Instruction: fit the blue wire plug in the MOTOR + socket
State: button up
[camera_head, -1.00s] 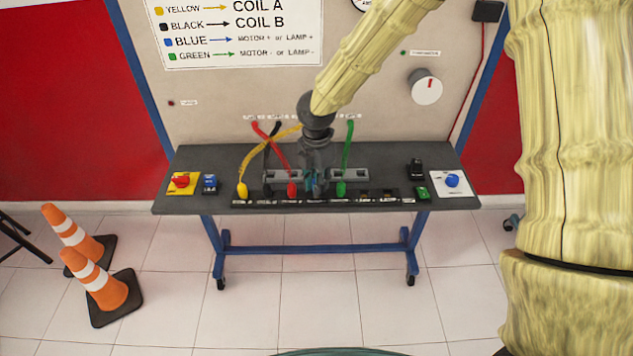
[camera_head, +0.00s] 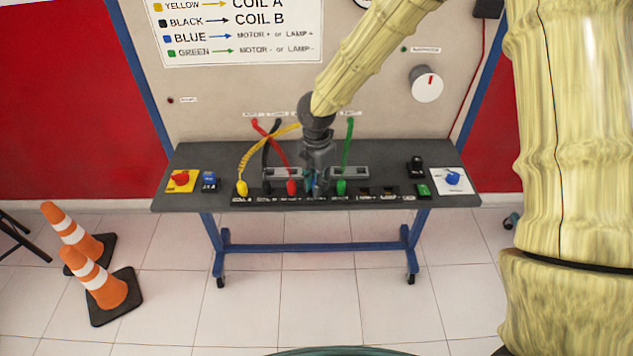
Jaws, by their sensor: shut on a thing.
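My gripper (camera_head: 316,183) points down at the socket strip (camera_head: 375,201) along the front of the grey bench. It is shut on the blue wire plug (camera_head: 312,186), of which only a little blue shows between the fingers. The plug is at the strip between the red plug (camera_head: 291,187) and the green plug (camera_head: 342,187). The MOTOR + socket under it is hidden, and its label is too small to read. I cannot tell how deep the plug sits. A yellow plug (camera_head: 242,188) and a black plug stand further left in the strip.
Red, yellow and green wires arch from the panel (camera_head: 220,95) close around my gripper. A red button (camera_head: 181,178) and a blue switch stand at the left, a blue knob (camera_head: 452,176) at the right. Two cones (camera_head: 103,287) stand on the floor at the left.

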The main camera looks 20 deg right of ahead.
jog(key=shift+f, duration=0.3)
jog(key=o, duration=0.6)
jog(key=shift+r, duration=0.1)
jog(key=shift+r+p, duration=1.8)
jog(key=shift+r, duration=0.85)
jog(key=shift+r, duration=0.1)
jog(key=shift+r+p, duration=0.85)
jog(key=shift+r, duration=0.2)
